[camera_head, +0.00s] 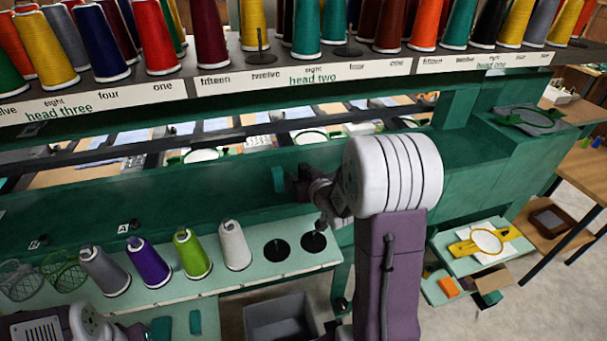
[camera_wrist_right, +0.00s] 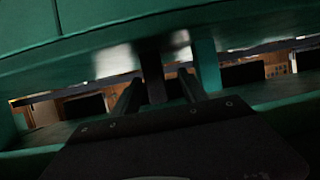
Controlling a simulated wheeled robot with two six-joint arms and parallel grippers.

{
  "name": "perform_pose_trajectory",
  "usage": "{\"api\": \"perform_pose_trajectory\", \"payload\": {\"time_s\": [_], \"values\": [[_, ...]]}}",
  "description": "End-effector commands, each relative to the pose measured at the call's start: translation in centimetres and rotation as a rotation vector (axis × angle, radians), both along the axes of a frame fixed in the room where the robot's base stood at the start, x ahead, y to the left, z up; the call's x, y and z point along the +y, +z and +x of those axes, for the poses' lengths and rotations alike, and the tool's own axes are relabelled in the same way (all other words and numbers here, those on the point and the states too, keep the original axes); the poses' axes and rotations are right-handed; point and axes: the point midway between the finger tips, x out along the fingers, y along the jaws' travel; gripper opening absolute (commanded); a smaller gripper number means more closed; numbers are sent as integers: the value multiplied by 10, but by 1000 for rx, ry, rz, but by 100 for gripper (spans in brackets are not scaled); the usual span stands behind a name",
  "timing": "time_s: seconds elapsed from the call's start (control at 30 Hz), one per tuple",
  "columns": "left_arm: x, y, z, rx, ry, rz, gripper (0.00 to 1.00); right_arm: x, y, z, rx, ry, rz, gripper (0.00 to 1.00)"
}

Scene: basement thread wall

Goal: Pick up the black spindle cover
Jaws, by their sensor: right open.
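Two black discs lie on the pale green lower shelf, one at left (camera_head: 276,249) and one at right (camera_head: 313,242). A thin dark part stands over the right one. I cannot tell which, if either, is the black spindle cover. My right gripper (camera_head: 285,181) is above and behind the discs, by the green beam, pointing left and touching neither. In the right wrist view its fingers (camera_wrist_right: 158,90) are apart, with a dark post visible between or beyond them. No disc shows there. My left arm (camera_head: 85,322) enters at the bottom left; its jaws are not clear.
Grey, purple, green and white cones (camera_head: 233,246) stand left of the discs, with wire baskets (camera_head: 62,272) further left. An upper shelf (camera_head: 350,70) carries many thread cones. A grey bin (camera_head: 280,318) sits below the shelf; a yellow hoop (camera_head: 487,242) lies at right.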

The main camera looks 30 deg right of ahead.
Motion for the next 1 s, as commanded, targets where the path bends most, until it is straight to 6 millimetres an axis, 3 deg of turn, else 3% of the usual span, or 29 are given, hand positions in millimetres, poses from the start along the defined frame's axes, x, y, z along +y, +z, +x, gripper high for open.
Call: {"api": "perform_pose_trajectory", "payload": {"time_s": [0.3,0.57,0.77,1.0], "values": [[0,7,0,0,0,0,36,-14,-17,41,0,0,1,51],[0,7,0,0,0,0,36,-15,-20,46,-1,0,0,51],[0,7,0,0,0,0,36,-15,-19,46,-1,0,0,1],[0,7,0,0,0,0,36,-15,-20,46,-1,0,0,0]]}}
